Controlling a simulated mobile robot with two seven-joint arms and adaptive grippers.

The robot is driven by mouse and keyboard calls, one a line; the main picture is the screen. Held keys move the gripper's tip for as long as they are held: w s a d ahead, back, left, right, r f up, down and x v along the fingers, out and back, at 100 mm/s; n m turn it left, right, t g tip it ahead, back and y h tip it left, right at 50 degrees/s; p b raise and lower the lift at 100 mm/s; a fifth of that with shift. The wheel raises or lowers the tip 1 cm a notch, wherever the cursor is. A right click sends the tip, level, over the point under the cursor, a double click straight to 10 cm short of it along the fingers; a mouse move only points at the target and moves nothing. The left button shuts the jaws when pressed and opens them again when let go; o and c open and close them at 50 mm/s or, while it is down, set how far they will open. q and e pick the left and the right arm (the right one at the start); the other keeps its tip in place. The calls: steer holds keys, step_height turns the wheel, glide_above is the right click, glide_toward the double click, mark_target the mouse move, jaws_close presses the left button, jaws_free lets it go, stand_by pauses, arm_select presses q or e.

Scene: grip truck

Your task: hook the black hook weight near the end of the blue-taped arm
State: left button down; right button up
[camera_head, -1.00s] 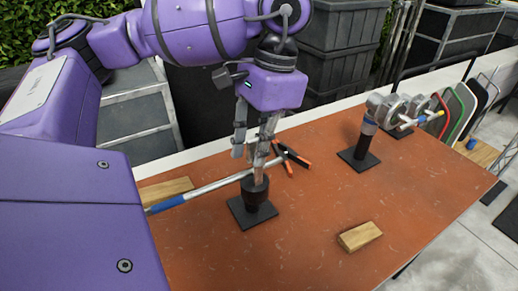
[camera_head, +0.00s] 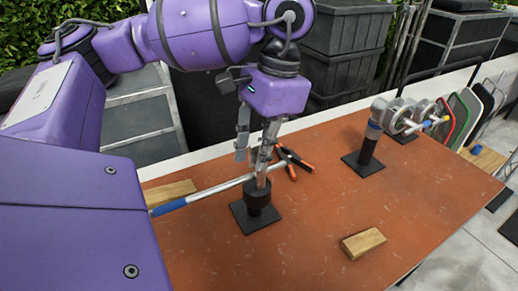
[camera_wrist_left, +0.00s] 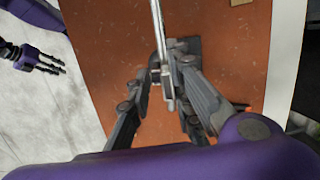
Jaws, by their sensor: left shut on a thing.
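A silver arm (camera_head: 215,188) with blue tape at its left end lies nearly level across the table. Its right part reaches a black stand (camera_head: 262,220) with a stepped black cylinder on a square base. My left gripper (camera_head: 258,165) points down above the stand, shut on silver metal near the top of the cylinder. The fingers partly hide the joint. In the left wrist view the silver bar (camera_wrist_left: 158,35) runs between my left fingertips (camera_wrist_left: 165,80). I cannot make out a separate black hook weight. My right gripper (camera_wrist_left: 35,58) shows small at the left of that view.
A second black stand (camera_head: 366,155) with metal clamps stands at the back right. A black and orange clamp (camera_head: 292,160) lies behind my left gripper. A wooden block (camera_head: 363,243) lies at the front, another (camera_head: 170,192) behind the blue tape. The right half of the table is mostly clear.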

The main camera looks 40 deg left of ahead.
arm_select(q)
steer(key=shift+f, duration=0.3)
steer(key=shift+f+b, duration=0.35)
steer(key=shift+f, duration=0.1)
steer(key=c, duration=1.5)
jaws_free()
steer(key=v, duration=1.2)
